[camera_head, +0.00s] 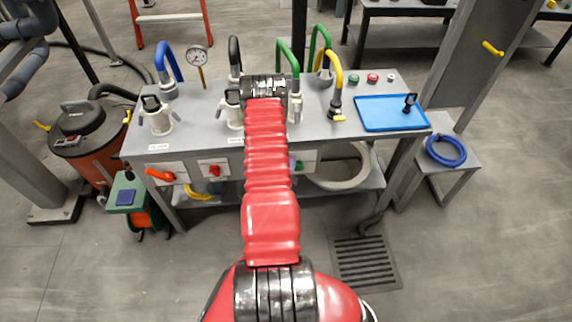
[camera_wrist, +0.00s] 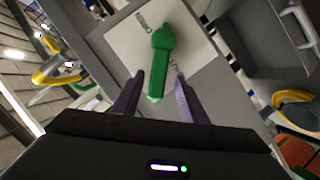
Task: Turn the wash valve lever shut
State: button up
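A green lever (camera_wrist: 161,55) sits on a white plate (camera_wrist: 132,35) on a grey panel in the wrist view. Its round hub is at the top and its handle points down toward me. The plate has small lettering that I cannot read surely. My gripper (camera_wrist: 160,75) is open, with one dark finger on each side of the handle's lower end. I cannot tell whether either finger touches it. In the head view, a bit of the green lever (camera_head: 299,166) shows beside my arm, on the bench front. My arm hides the gripper there.
An orange lever (camera_head: 160,175) and a red lever (camera_head: 214,171) are on the same bench front, to the left. Hoses and a gauge (camera_head: 197,56) stand on the bench top, with a blue tray (camera_head: 388,113) at right. A floor grate (camera_head: 363,262) lies in front.

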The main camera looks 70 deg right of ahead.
jog(key=v, duration=1.3)
dwell(0.4)
